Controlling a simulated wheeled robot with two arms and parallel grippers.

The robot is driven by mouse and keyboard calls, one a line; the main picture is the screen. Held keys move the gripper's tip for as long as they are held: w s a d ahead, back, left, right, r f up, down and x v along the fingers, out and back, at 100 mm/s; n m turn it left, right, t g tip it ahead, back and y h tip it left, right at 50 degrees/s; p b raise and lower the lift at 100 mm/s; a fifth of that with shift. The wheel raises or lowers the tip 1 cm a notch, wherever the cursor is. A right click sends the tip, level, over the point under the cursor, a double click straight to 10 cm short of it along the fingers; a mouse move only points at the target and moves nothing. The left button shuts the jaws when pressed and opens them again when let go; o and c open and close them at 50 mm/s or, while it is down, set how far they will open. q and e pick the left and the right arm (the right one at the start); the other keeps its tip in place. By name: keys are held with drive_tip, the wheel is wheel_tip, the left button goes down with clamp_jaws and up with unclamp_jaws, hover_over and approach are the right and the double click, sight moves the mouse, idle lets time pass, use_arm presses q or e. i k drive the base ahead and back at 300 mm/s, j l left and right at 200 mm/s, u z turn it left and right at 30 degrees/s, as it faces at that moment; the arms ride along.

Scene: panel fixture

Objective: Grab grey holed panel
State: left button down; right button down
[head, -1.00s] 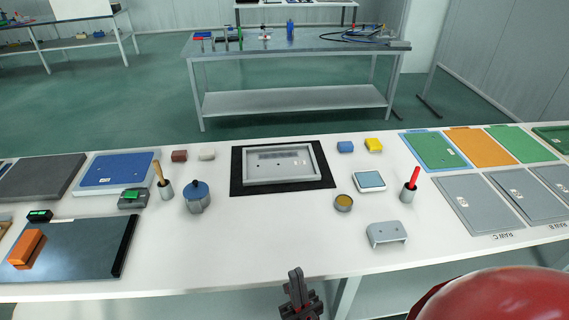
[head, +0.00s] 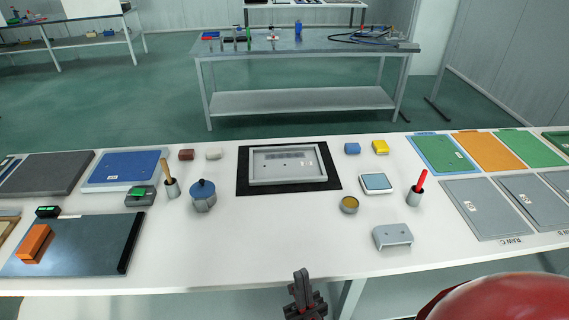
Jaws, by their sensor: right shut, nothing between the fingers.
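Grey flat panels lie on the right of the white table: one at the "RAW C" label (head: 484,215) and another beside it (head: 528,200), each with a small white sticker. I cannot make out holes in them for certain. A light grey framed panel (head: 262,176) with small dark marks lies on a black mat (head: 330,182) at the table's middle. My right gripper (head: 303,278) is shut and empty at the table's front edge, apart from all panels. My left gripper is not in view.
Green (head: 440,153), orange (head: 489,150) and another green panel (head: 526,148) lie behind the grey ones. A grey bracket (head: 392,238), a tin (head: 349,206) and a red-handled tool in a cup (head: 415,195) stand between gripper and panels. The front middle is clear.

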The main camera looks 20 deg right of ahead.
sight(303, 162)
drive_tip(key=i+l+z, duration=0.6)
drive_tip(key=i, duration=0.3)
